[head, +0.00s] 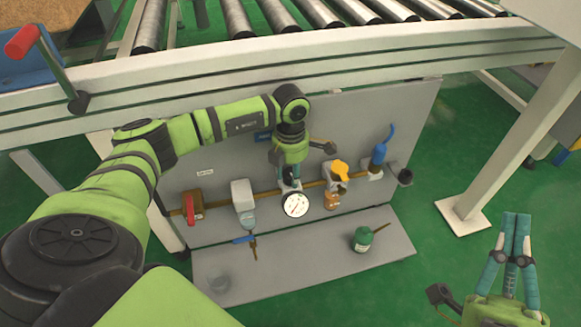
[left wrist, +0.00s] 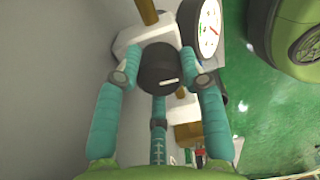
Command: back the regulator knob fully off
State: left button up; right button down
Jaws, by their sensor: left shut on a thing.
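The black round regulator knob (left wrist: 158,68) has a short white mark on its face and shows in the left wrist view. My left gripper (left wrist: 161,76) has its teal fingers on both sides of the knob and is shut on it. My right gripper (head: 516,222) is shut and empty at the lower right, away from the panel.
On the grey panel (head: 345,118), a red-handled valve (head: 189,208) and a pale filter unit (head: 243,200) stand left of the regulator. A yellow-handled valve (head: 340,170) and a blue part (head: 381,150) stand right. A roller conveyor (head: 240,20) runs above.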

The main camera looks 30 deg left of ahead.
aim_at(291, 172)
pick_arm(q)
jog(key=o, duration=1.1)
jog(key=shift+o, duration=0.2)
pick_arm(e)
jog(key=shift+w+d+f+g+h, duration=0.15)
jog(key=shift+w+f+g+h, duration=0.25)
jog(key=shift+w+f+g, duration=0.4)
pick_arm(q)
jog(key=shift+r, duration=0.1)
pick_arm(e)
jog(key=shift+s+f, duration=0.1)
pick_arm(q)
jog(key=shift+r, duration=0.35)
notch_tip(291, 172, up, 11)
